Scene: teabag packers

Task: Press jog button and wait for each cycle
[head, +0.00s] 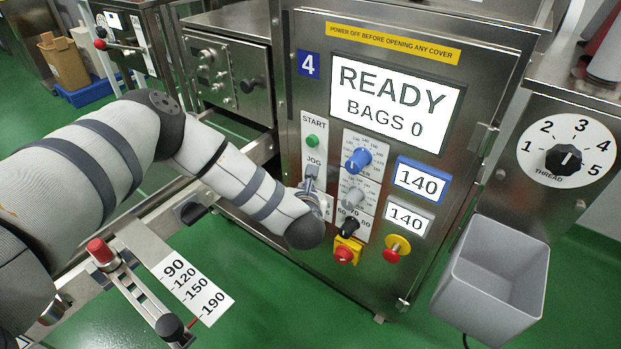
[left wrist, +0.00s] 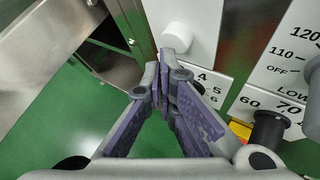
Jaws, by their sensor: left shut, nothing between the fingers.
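The machine's screen (head: 395,103) reads READY, BAGS 0. The JOG label (head: 314,160) is on the white strip below the green START button (head: 312,141). In the head view my left gripper (head: 311,175) is shut, just below the JOG label, and covers what lies there. In the left wrist view a round white button (left wrist: 178,36), seemingly the jog button, stands out from the panel. My shut left fingers (left wrist: 167,72) point toward it, with their tips just below it in the picture. I cannot tell whether they touch it. My right gripper is not in view.
A grey bin (head: 490,275) hangs at the right. A rail with a red knob (head: 100,250) lies below my left arm.

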